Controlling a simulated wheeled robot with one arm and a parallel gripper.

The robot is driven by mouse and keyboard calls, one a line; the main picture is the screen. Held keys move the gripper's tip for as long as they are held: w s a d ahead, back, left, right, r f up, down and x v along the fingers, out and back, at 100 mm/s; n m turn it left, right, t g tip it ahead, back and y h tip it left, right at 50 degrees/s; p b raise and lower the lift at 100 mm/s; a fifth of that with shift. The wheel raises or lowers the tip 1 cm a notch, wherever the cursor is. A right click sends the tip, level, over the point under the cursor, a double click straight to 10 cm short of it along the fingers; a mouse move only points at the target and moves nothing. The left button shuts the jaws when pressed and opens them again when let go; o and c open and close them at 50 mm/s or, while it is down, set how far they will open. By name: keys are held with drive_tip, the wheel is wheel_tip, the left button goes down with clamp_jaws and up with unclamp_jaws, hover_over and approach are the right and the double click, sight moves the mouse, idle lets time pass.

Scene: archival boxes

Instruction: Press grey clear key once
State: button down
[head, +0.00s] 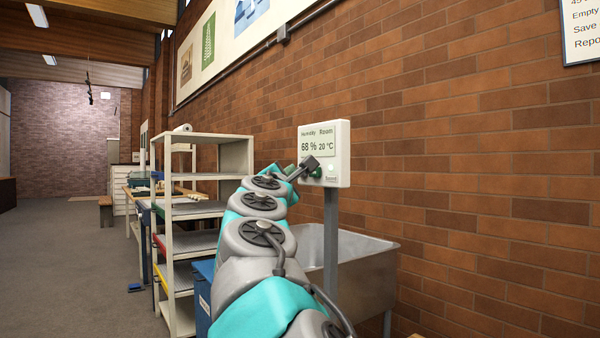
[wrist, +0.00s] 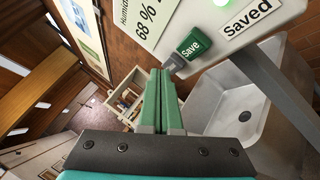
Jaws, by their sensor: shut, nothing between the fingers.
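A white panel (head: 341,160) on a post carries a display reading humidity 68 % and room 20 °C. In the wrist view a green key marked Save (wrist: 190,45) stands out from the panel. A small grey block, seemingly the grey key (wrist: 176,63), is beside it at the lower left; no label on it is readable. My gripper (wrist: 164,77) is shut and empty, its green fingers pointing at the panel with their tips close to the grey block. I cannot tell whether they touch. In the head view my gripper hides part of the panel's lower left.
A metal sink (head: 365,262) stands below, against the brick wall (head: 470,160).

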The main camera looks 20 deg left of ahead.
drive_tip(key=shift+w+d, duration=0.3)
drive_tip(key=shift+w, duration=0.05)
idle(0.7)
idle(0.4)
drive_tip(key=shift+s+a+p, duration=0.35)
drive_tip(key=shift+s+a, duration=0.25)
drive_tip(key=shift+s, duration=0.05)
drive_tip(key=shift+s+a+p, duration=0.6)
drive_tip(key=shift+s+a, duration=1)
drive_tip(key=shift+s, duration=0.3)
